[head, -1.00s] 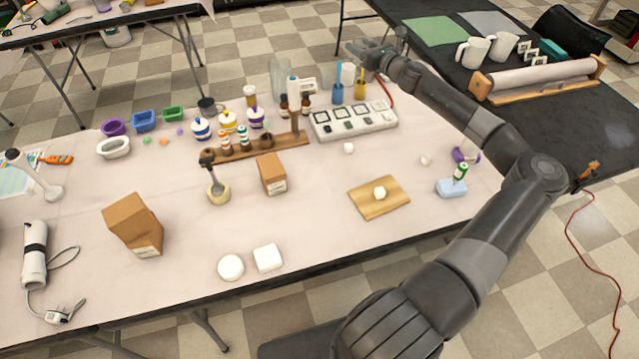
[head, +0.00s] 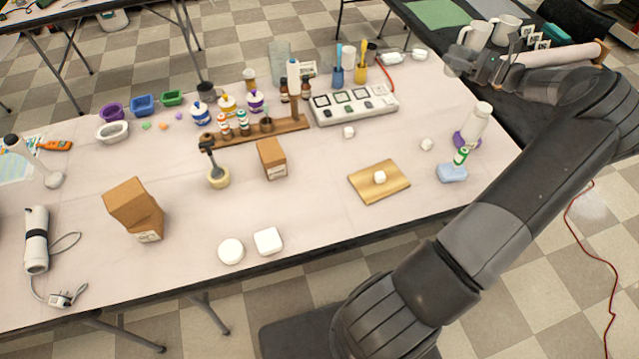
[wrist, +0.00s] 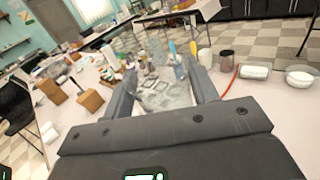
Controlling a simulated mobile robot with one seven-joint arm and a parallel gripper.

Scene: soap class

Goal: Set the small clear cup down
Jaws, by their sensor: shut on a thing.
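The small clear cup (wrist: 165,95) sits between my gripper's fingers in the wrist view, and the table shows through it. My gripper (wrist: 161,78) is shut on it. In the head view my gripper (head: 480,66) is at the upper right, near the edge of the dark side table, with the faint clear cup (head: 459,61) at its left end. The cup appears held in the air. Its base and exact height are hard to make out.
White mugs (head: 474,37) and a rolled-paper holder (head: 565,54) are on the dark table (head: 430,60). On the light table are a swatch panel (head: 352,104), brush cups (head: 337,76), a white bottle (head: 478,122) and a wooden board (head: 362,192). The light table's front middle has free room.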

